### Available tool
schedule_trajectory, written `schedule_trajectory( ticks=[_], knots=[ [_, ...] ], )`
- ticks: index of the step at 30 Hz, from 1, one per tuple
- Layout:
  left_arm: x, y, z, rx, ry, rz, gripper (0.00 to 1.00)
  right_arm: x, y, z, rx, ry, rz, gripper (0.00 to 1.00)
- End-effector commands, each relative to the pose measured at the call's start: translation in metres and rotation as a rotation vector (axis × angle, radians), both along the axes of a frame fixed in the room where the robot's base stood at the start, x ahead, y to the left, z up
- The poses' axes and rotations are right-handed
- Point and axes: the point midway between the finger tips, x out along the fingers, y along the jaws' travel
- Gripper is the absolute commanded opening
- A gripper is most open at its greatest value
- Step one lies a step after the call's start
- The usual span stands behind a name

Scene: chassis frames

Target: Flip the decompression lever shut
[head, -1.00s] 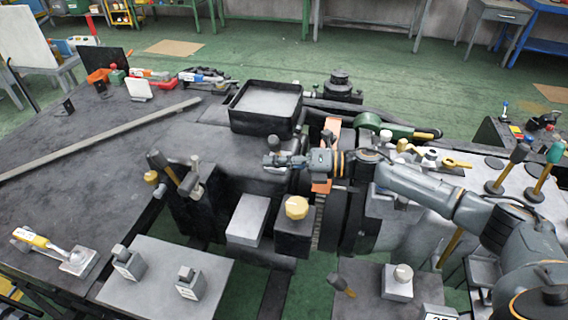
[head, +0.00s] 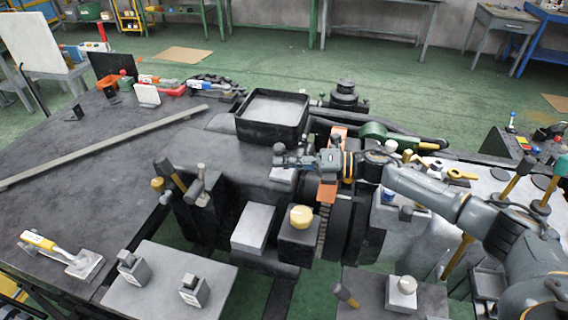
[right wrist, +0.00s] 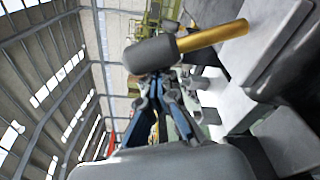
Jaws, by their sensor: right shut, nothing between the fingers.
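A lever with a dark grip and a brown rod (head: 177,179) leans on a block left of the machine's middle; I cannot tell for certain whether it is the decompression lever. My right gripper (head: 283,160) reaches in from the right above the machine, with its fingers pointing left. It is shut and empty, apart from this lever. In the right wrist view the closed fingers (right wrist: 165,92) show below a large dark grip on a brass rod (right wrist: 212,36), which partly covers the scene beyond. My left gripper is out of view.
A black square tray (head: 244,129) stands behind my right gripper. A yellow knob (head: 301,216) on a dark block is in front of it. Other upright levers (head: 519,168) stand at the right. The left worktop has a long grey bar (head: 100,148) and bare room.

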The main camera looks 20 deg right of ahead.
Motion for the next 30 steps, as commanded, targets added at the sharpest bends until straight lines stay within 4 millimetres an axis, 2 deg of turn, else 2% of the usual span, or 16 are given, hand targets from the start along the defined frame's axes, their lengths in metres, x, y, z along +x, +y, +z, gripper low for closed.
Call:
schedule_trajectory(
  ticks=[8,20,30],
  knots=[
    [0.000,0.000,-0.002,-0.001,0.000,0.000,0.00,0.009,-0.006,0.008,0.063,0.088,-0.004,0.00],
    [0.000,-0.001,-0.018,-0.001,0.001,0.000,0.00,0.034,-0.023,0.021,0.263,0.380,-0.002,0.00],
    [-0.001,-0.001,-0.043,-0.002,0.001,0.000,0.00,0.053,-0.036,0.023,0.257,0.374,-0.003,0.00]
  ],
)
